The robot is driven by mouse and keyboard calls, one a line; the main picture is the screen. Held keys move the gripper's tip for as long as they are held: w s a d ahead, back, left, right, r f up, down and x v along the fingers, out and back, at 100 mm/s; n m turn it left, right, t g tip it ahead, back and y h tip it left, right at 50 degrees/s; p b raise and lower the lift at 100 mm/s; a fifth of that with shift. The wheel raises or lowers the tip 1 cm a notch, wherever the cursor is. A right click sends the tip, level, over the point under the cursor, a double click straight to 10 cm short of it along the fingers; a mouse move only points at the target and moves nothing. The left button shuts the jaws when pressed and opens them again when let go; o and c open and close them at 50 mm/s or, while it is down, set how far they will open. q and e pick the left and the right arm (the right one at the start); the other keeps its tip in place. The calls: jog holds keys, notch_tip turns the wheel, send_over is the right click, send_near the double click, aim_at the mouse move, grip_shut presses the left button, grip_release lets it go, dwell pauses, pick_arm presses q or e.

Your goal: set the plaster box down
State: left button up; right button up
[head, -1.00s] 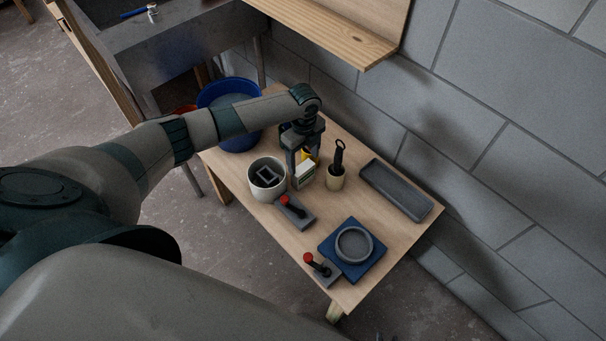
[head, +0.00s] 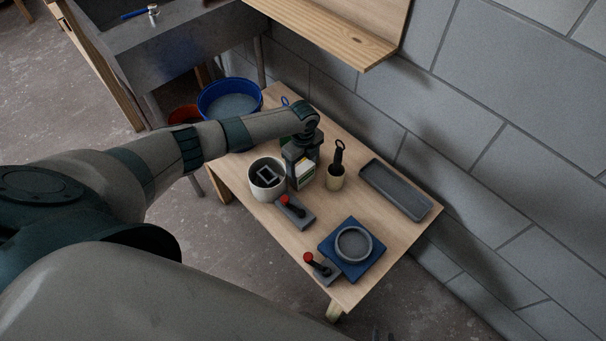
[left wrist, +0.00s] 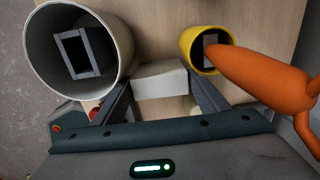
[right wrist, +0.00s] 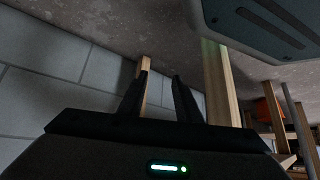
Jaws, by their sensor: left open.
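The white pot (head: 258,188) holds grey square tube. A yellow cup (left wrist: 187,52) and orange object (left wrist: 262,75) are close to the left gripper. Red-knobbed clamps, a grey tray (head: 395,190) and a blue plate (head: 329,249) are also on the bench.

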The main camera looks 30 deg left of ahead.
jog(key=shift+d, duration=0.15)
pick_arm(q)
jog(key=c, duration=0.7)
jog(key=shift+c, duration=0.4)
jog(key=shift+r, duration=0.65)
jog(key=r, duration=0.3)
jog(key=shift+s+d+r, duration=0.1)
jog(key=shift+s+d, duration=0.05)
jog(key=shift+d, duration=0.2)
jog(key=s+d+r+b, duration=0.1)
jog(key=s+d+r, duration=0.5)
jog(key=d, duration=0.3)
jog(key=shift+r, duration=0.3)
pick_arm(e)
jog(key=shift+d+f+g, duration=0.3)
jog(key=shift+d+f, duration=0.25)
jog(key=shift+d, duration=0.3)
pick_arm(q)
jog(key=shift+d, duration=0.1)
pick_arm(e)
jog(key=shift+a, duration=0.2)
jog(key=shift+s, duration=0.2)
